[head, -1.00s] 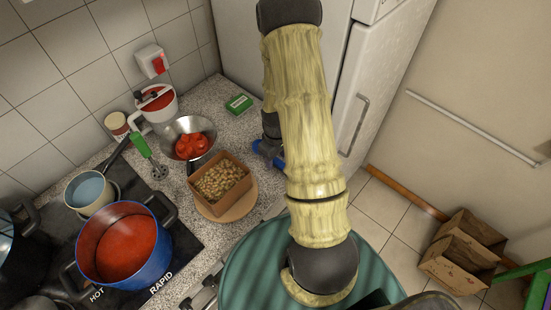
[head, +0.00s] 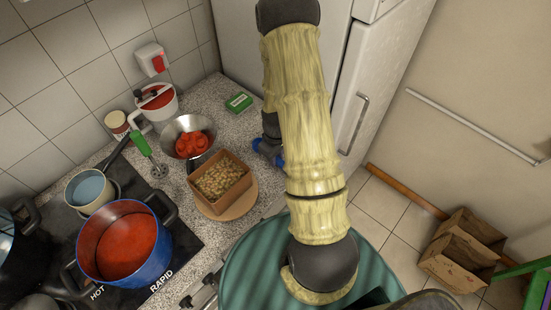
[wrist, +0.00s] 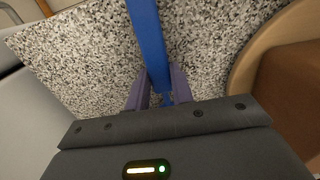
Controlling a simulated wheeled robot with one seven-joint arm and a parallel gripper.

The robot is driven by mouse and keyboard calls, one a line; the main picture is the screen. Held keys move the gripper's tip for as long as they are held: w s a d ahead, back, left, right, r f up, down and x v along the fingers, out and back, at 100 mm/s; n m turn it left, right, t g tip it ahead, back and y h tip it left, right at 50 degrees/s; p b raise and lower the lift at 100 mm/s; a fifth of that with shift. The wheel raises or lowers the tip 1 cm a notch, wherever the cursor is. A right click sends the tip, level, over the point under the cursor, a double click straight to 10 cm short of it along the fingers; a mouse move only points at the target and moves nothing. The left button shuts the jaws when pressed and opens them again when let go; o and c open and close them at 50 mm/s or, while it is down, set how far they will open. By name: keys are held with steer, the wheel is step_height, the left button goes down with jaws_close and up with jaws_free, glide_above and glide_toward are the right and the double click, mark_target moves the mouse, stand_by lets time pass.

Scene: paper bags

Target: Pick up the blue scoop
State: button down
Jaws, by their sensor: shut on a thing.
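The blue scoop (wrist: 148,40) shows in the wrist view as a long blue strip running from the top edge down between my fingers. My gripper (wrist: 160,98) is shut on its near end. The scoop lies over the speckled counter (wrist: 90,55); I cannot tell whether it still touches it. In the head view only a small blue part (head: 279,160) shows beside my dark wrist, and my arm hides the rest.
A round wooden board (head: 241,205) carrying a brown box (head: 236,163) of beige pieces is close to the left of my gripper. The fridge (head: 235,40) stands behind.

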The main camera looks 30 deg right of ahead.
step_height(320, 180, up, 10)
steer(key=b, duration=0.2)
stand_by(0.6)
steer(key=shift+a, duration=0.1)
stand_by(0.4)
